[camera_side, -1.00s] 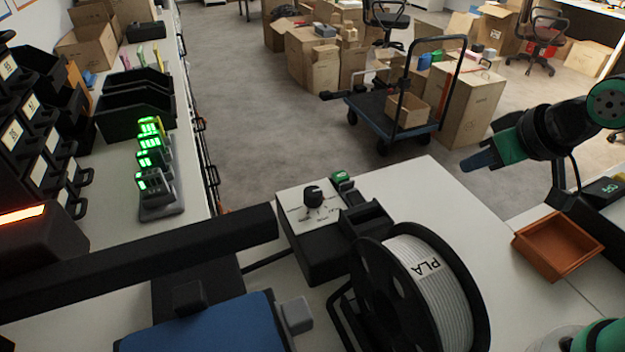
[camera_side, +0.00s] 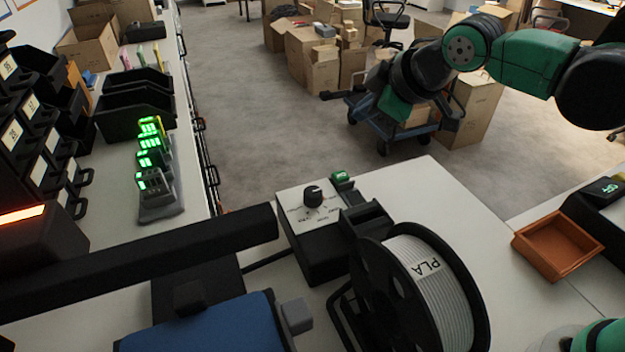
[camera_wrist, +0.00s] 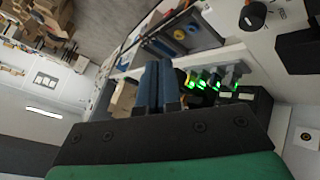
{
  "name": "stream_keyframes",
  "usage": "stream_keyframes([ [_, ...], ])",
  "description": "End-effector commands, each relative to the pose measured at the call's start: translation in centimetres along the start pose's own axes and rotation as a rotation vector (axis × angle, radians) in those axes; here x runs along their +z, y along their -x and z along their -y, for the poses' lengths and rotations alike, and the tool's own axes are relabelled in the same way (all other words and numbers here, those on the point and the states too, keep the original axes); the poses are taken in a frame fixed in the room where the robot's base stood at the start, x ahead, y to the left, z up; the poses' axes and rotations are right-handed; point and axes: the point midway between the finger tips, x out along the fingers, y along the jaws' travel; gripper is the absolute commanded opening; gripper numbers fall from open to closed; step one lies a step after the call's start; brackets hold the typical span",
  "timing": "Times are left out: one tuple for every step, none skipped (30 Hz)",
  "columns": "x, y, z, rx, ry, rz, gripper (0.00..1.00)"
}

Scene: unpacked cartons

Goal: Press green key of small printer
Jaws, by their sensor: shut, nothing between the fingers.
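A box with a white top panel (camera_side: 300,209) and a black knob (camera_side: 313,195) stands beside a PLA spool (camera_side: 440,290). A small green key (camera_side: 341,176) sits at its far right corner. A blue plate (camera_side: 205,328) and a black beam stand at its left, so it looks like a small printer. The knob also shows at the upper right of the wrist view (camera_wrist: 252,15). My gripper (camera_wrist: 158,72) has its blue fingers together, empty, and apart from the printer. In the side view my arm hangs beyond the bench's far edge; its fingertips are hard to make out.
A black device (camera_side: 600,200) with a green key or display stands at the right edge. An orange tray (camera_side: 520,246) is near it. Handhelds with lit green displays (camera_side: 150,160) stand on the left bench. The bench between key and tray is clear.

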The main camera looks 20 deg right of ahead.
Motion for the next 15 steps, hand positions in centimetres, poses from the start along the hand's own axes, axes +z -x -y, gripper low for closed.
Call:
stream_keyframes([
  [-0.8,-0.4,0.2,-0.002,0.036,-0.011,0.00],
  [-1.1,-0.6,0.3,-0.002,0.054,-0.016,0.00],
  [-1.3,-0.8,0.4,-0.001,0.071,-0.021,0.00],
  [-1.5,-0.9,0.4,-0.001,0.081,-0.024,0.00],
  [-1.6,-1.0,0.5,0.000,0.089,-0.025,0.00],
  [-1.7,-1.0,0.5,0.000,0.096,-0.027,0.00],
  [-1.8,-1.1,0.5,0.000,0.098,-0.028,0.00],
  [-1.8,-1.1,0.5,0.000,0.099,-0.028,0.00],
  [-1.8,-1.1,0.5,0.000,0.099,-0.028,0.00],
  [-1.7,-1.1,0.5,0.000,0.098,-0.027,0.00],
  [-1.7,-1.1,0.5,0.000,0.098,-0.027,0.00],
  [-1.7,-1.1,0.5,0.000,0.097,-0.027,0.00],
  [-1.7,-1.0,0.5,0.000,0.097,-0.027,0.00],
  [-1.7,-1.0,0.5,0.000,0.096,-0.027,0.00],
  [-1.7,-1.1,0.5,0.000,0.096,-0.027,0.00],
])
